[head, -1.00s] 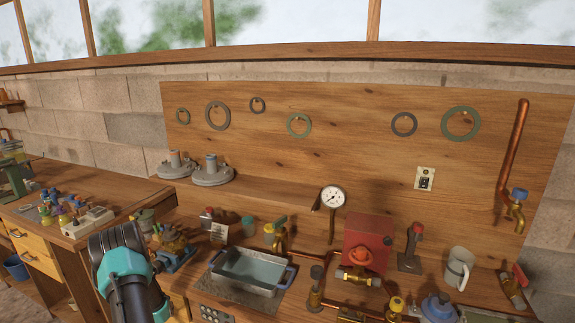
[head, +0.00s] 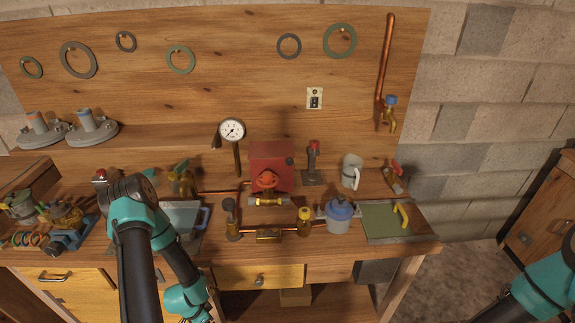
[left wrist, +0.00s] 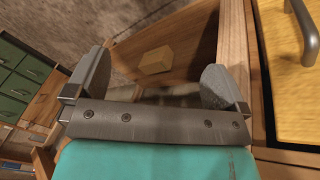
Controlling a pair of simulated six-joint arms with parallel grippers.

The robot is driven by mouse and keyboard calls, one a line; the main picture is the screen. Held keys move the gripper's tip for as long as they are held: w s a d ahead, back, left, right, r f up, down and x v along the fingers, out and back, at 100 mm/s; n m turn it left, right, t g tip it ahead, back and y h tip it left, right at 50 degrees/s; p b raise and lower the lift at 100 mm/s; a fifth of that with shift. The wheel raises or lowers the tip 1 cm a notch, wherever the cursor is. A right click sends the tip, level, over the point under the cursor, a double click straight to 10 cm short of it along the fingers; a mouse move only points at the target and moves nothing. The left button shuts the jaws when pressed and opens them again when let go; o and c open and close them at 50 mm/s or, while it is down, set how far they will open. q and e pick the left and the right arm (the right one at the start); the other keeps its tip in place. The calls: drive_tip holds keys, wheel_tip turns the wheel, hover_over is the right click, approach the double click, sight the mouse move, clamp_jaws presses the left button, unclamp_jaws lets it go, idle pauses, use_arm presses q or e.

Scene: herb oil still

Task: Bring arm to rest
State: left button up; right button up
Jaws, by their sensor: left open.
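My left arm (head: 140,215) reaches down in front of the workbench in the head view, past its front edge, and its jaws are not clearly seen there. In the left wrist view my left gripper (left wrist: 155,85) is open, with its two grey fingers wide apart and nothing between them. It points down past the bench front, beside a yellow drawer front (left wrist: 283,60). My right arm (head: 535,290) shows only in part at the lower right of the head view, and its gripper is out of the picture.
The bench holds a metal basin (head: 186,214) partly behind my left arm, a red box (head: 272,160), a blue-lidded jar (head: 340,215) and a green mat (head: 385,222). A wooden block (left wrist: 154,60) lies below the bench. Floor right of the bench is clear.

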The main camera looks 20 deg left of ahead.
use_arm(q)
drive_tip(key=w+d+r+n, duration=0.2)
drive_tip(key=d+r, duration=0.4)
drive_tip(key=d, duration=0.5)
drive_tip(key=w+d+r+n, duration=0.3)
drive_tip(key=d+r, duration=0.4)
drive_tip(key=d, duration=0.4)
drive_tip(key=shift+d+n+g, duration=0.3)
drive_tip(key=shift+n, duration=0.3)
